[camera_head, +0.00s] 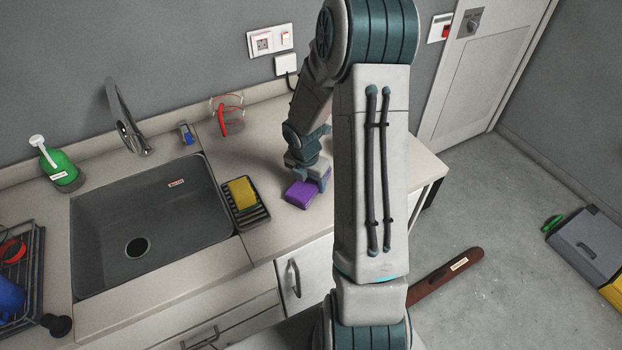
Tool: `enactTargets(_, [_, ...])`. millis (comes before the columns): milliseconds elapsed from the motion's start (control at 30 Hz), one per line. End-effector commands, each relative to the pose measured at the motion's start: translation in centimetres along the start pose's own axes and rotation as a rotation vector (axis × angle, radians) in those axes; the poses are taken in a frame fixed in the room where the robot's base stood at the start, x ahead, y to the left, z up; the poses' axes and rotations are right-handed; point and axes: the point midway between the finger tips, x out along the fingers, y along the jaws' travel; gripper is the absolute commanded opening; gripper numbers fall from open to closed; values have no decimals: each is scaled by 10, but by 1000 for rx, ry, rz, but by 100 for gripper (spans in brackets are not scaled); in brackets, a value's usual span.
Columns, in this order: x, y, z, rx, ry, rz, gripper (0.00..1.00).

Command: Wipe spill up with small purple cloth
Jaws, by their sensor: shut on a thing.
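The small purple cloth (300,194), a folded block shape, is at the counter surface right of the sink. My gripper (318,180) reaches down at its right side and is shut on it. The fingertips are partly hidden by the cloth and my arm. I cannot tell whether the cloth touches the counter. No spill is visible; part of the counter (262,163) is hidden behind my arm.
Left of the cloth stands a black rack (250,214) with a yellow sponge (242,192). The dark sink (182,237) and tap (128,125) are further left. A red-handled item (224,122) and a small blue item (186,133) stand behind. Counter between them is clear.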

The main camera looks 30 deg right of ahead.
Motion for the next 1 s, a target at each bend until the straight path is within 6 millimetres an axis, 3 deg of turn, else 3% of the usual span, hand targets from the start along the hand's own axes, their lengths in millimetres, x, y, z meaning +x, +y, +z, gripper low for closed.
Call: enactTargets(1000, [1,-4,8,1,0,0,43])
